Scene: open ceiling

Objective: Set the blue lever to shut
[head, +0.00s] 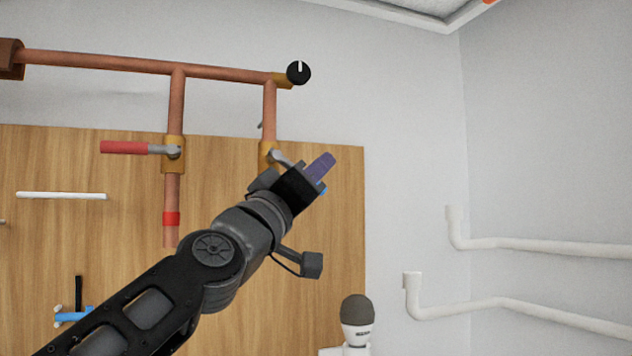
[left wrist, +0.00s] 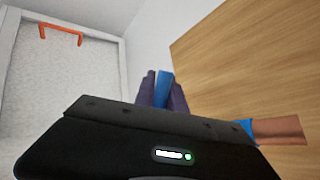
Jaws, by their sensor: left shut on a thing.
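The blue lever (head: 323,188) belongs to the right-hand brass valve (head: 267,156) on a vertical copper pipe. Only a bit of blue shows past my fingers in the head view, and the lever appears to slant down to the right from the valve. My left gripper (head: 320,168) is shut on the lever. In the left wrist view the blue lever (left wrist: 164,88) stands between the two purple fingers (left wrist: 162,92). The arm hides the lower part of that pipe in the head view; its blue band (left wrist: 245,127) shows in the left wrist view. My right gripper is not in view.
A red lever (head: 124,147) lies level on the left valve, clear of my arm. A black round knob (head: 298,73) sits above. A wooden panel (head: 337,220) backs the pipes. A grey-topped white object (head: 357,312) stands below. White pipes (head: 540,245) run along the right wall.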

